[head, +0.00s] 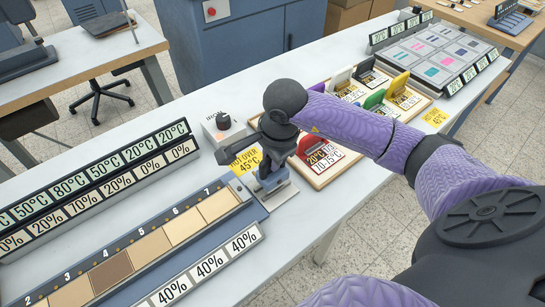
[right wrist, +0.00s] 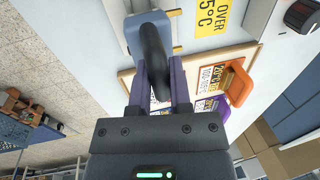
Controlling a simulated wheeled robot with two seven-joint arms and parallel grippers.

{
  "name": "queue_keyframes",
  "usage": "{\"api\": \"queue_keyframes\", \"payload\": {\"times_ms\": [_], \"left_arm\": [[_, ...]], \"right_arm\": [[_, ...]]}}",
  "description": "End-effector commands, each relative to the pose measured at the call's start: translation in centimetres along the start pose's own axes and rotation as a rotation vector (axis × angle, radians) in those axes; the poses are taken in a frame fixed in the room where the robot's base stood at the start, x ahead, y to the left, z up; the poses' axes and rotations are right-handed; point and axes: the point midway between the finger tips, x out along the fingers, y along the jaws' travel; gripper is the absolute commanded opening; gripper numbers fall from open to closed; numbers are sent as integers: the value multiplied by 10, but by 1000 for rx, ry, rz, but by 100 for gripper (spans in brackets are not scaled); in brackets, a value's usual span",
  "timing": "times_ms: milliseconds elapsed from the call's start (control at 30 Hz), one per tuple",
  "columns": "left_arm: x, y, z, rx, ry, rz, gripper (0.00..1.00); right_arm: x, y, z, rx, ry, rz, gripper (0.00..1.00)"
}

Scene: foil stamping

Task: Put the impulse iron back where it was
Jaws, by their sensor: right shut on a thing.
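My right gripper (head: 272,148) is over the right end of the long strip holder and is shut on the dark handle of the impulse iron (right wrist: 153,45). The blue-grey body of the iron (head: 268,183) shows below the gripper in the head view, upright at a metal plate (head: 280,194). Whether its underside touches the plate is hidden. In the right wrist view the fingers (right wrist: 158,85) lie on both sides of the handle. My left gripper is not in view.
A wooden board (head: 318,183) with coloured holders and temperature cards lies right of the iron. A small white box with a black knob (head: 223,123) stands behind. The strip holder (head: 150,250) with numbered swatches fills the left front. A swatch tray (head: 435,52) lies far right.

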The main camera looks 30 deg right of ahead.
Motion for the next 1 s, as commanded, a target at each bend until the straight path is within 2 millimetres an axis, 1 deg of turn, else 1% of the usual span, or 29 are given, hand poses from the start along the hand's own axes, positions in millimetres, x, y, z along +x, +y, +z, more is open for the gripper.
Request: {"api": "queue_keyframes", "payload": {"times_ms": [33,233,667,700,767,800,833,867,1000], "left_arm": [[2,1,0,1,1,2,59],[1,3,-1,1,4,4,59],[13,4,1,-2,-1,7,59],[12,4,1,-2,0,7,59],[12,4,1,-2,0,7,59],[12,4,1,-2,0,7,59],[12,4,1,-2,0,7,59],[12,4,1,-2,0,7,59],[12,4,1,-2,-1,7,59]], "right_arm": [[5,1,0,1,-1,0,0],[3,0,0,0,0,-3,0],[16,2,0,0,0,-3,0],[15,3,0,0,0,-1,30],[15,3,0,0,0,-1,43],[15,3,0,0,0,-1,52],[15,3,0,0,0,-1,58],[15,3,0,0,0,-1,59],[15,3,0,0,0,-1,59]]}}
